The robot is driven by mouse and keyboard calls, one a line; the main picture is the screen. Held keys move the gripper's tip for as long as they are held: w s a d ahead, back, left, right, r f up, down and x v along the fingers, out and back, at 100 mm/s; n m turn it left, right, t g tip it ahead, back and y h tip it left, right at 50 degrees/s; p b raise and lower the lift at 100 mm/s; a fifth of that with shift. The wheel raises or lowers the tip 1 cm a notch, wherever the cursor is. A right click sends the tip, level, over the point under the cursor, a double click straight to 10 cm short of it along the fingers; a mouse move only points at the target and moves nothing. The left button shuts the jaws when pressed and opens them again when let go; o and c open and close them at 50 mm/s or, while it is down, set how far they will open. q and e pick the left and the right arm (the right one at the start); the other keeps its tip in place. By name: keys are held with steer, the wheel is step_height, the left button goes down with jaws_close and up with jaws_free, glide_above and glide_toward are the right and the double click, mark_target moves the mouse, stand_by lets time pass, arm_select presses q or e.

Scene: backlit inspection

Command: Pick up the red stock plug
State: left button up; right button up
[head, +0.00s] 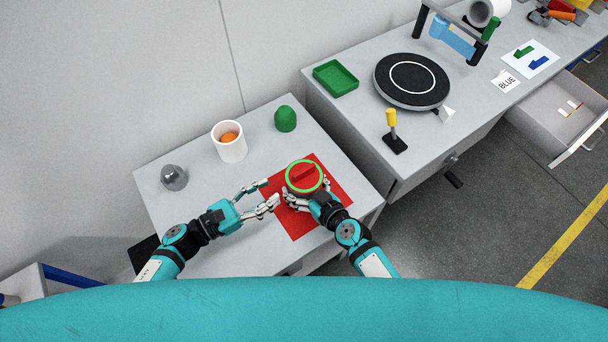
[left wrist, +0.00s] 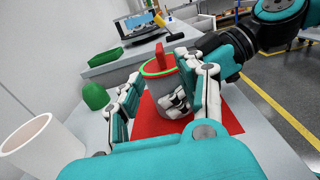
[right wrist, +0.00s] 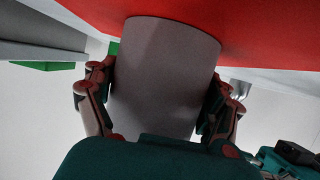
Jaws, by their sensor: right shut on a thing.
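The red stock plug (head: 304,174) has an upright grip bar and sits in the top of a grey cylindrical cup with a green rim. It also shows in the left wrist view (left wrist: 160,53). The cup body (left wrist: 164,90) stands over a red mat (head: 337,188). My right gripper (head: 307,193) is shut on the cup; its fingers press both sides of the grey wall in the right wrist view (right wrist: 165,85). My left gripper (head: 267,195) is open and empty, left of the cup. The plug's lower part is hidden inside the cup.
A white cup (head: 231,148) with an orange ball, a green domed piece (head: 286,118) and a grey domed piece (head: 174,177) stand on the table. A black turntable (head: 411,80), a green tray (head: 335,78) and a yellow-topped post (head: 392,125) are on the bench to the right.

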mark_target(315, 165)
arm_select(q)
steer(key=x, duration=1.1)
steer(key=shift+w+d, duration=0.1)
steer(key=shift+d, duration=0.05)
jaws_close()
